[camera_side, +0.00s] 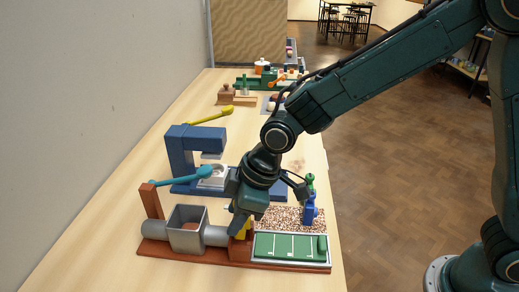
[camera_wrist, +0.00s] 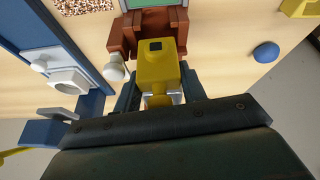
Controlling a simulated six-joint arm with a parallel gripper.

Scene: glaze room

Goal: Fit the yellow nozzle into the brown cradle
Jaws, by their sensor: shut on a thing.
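The yellow nozzle (camera_wrist: 162,68) is held between the two dark fingers of my gripper (camera_wrist: 160,90) in the wrist view. In the side view a little of the nozzle (camera_side: 243,232) shows beneath my gripper (camera_side: 240,223). The brown cradle (camera_wrist: 122,38) lies just beyond the nozzle in the wrist view, with brown parts on both sides of the nozzle's far end. In the side view the cradle (camera_side: 240,250) stands directly below the nozzle, beside the green panel. The nozzle hides the cradle's middle, so I cannot tell whether they touch or how deep the nozzle sits.
A grey box-shaped housing (camera_side: 187,229) stands left of the cradle on a red-brown base. The green panel (camera_side: 290,245) lies to its right. A blue press-like frame (camera_side: 183,158) and a blue bottle (camera_side: 310,210) stand behind. A speckled mat (camera_side: 280,217) lies nearby.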

